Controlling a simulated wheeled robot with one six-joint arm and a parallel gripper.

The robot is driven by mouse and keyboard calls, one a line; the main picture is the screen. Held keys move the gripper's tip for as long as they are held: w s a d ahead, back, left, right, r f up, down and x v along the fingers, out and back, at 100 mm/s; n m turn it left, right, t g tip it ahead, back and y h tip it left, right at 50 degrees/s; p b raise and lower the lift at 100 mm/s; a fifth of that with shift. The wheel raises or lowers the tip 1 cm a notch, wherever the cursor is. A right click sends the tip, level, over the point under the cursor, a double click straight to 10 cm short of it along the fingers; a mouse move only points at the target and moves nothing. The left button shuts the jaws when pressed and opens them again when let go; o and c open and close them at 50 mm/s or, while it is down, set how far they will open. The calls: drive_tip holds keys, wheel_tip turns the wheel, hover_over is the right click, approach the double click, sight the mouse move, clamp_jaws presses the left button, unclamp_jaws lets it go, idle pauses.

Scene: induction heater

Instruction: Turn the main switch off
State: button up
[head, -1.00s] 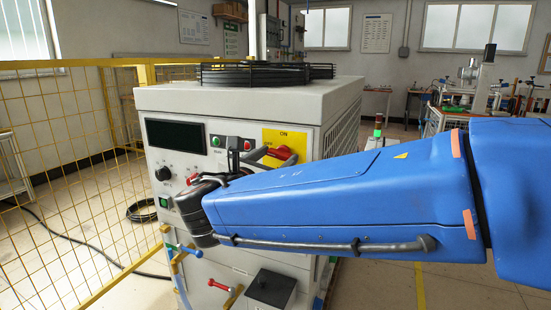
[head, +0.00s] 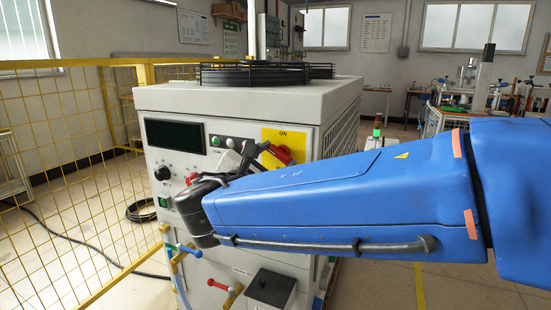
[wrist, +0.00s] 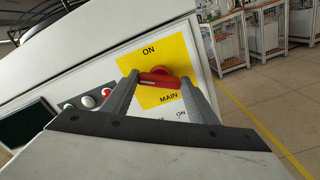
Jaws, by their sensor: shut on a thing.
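The main switch is a red rotary handle (head: 279,154) on a yellow plate (head: 300,140) at the upper right of the heater's front. The plate reads ON above it and MAIN below it. In the wrist view the handle (wrist: 160,78) lies between the two grey fingers of my gripper (wrist: 161,82), which is shut on it. It slopes down to the right relative to the plate. In the head view my gripper (head: 262,151) reaches the switch from the front, and hides the plate's left part.
The heater cabinet (head: 240,97) carries a dark display (head: 174,136), a black knob (head: 162,173) and small buttons (head: 216,141). Below are a blue-handled valve (head: 186,250), a red-handled valve (head: 220,286) and a black box (head: 271,288). A yellow mesh fence (head: 60,160) stands at left.

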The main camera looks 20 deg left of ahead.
drive_tip(key=o, duration=1)
drive_tip(key=shift+o, duration=0.2)
drive_tip(key=shift+s, duration=0.1)
drive_tip(key=s+a, duration=0.1)
drive_tip(key=s, duration=1.6)
drive_tip(key=shift+a, duration=0.15)
